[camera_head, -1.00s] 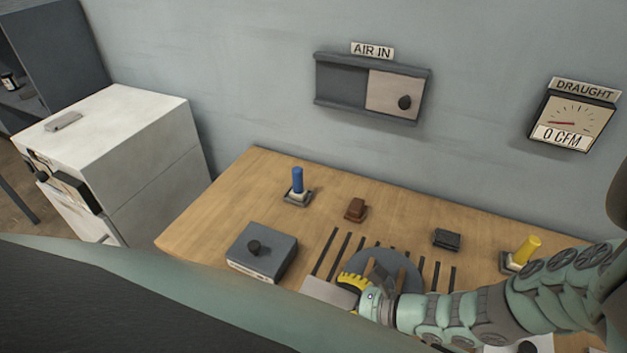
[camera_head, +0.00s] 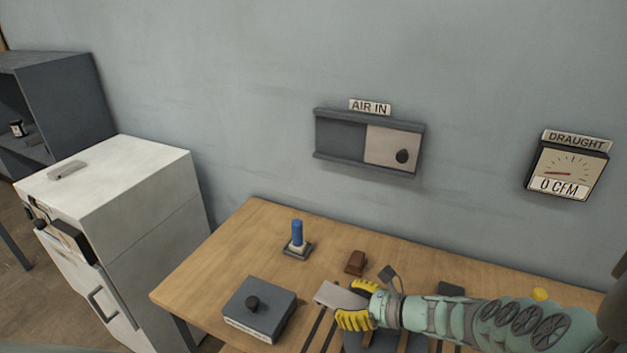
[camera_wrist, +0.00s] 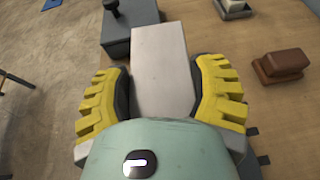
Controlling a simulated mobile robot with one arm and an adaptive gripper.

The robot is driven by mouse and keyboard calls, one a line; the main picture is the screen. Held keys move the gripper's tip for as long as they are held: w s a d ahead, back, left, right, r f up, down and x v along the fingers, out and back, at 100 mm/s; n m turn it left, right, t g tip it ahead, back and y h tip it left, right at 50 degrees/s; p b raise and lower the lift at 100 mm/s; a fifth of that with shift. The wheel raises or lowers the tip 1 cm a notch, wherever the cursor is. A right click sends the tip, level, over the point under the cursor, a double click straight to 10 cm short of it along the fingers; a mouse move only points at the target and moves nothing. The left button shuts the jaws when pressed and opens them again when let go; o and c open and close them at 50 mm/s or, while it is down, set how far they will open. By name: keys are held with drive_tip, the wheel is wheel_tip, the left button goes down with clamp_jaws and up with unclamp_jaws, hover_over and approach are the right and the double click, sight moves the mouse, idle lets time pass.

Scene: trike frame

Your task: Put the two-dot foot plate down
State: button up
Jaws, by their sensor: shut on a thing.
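My gripper (camera_head: 357,306) is shut on a flat, pale grey plate (camera_head: 338,296), which sticks out past the fingers to the left, over the wooden bench (camera_head: 215,262). In the wrist view the plate (camera_wrist: 162,58) lies between the two yellow-padded fingers of my gripper (camera_wrist: 162,85), its far end reaching beside the dark grey knobbed box. No dots show on the visible face of the plate. The gap between plate and bench is hard to judge.
The dark grey box (camera_head: 262,318) with a black knob stands left of the plate. A blue-handled piece (camera_head: 297,238) and a brown block (camera_head: 356,262) stand behind. My arm partly covers dark bars and a round plate. A white cabinet (camera_head: 130,215) stands left of the bench.

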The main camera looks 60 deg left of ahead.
drive_tip(key=w+a+r+m+t+y, duration=0.1)
drive_tip(key=w+a+r+m+t, duration=0.15)
drive_tip(key=w+r, duration=0.45)
drive_tip(key=w+a+r+m+t, duration=0.2)
drive_tip(key=w+m+t, duration=0.15)
drive_tip(key=w, duration=0.75)
drive_tip(key=w+d+r+m+t+h, duration=0.1)
drive_tip(key=w+d+r+m+t, duration=0.4)
drive_tip(key=w+d+r+t, duration=0.3)
drive_tip(key=d+r+m+t+h, duration=0.2)
drive_tip(key=d+m+h, duration=0.4)
drive_tip(key=d, duration=0.9)
drive_tip(key=d+r+m+t+h, duration=0.2)
drive_tip(key=d+m+h, duration=0.4)
drive_tip(key=d, duration=1)
drive_tip(key=shift+w+t, duration=0.2)
drive_tip(key=shift+t, duration=0.7)
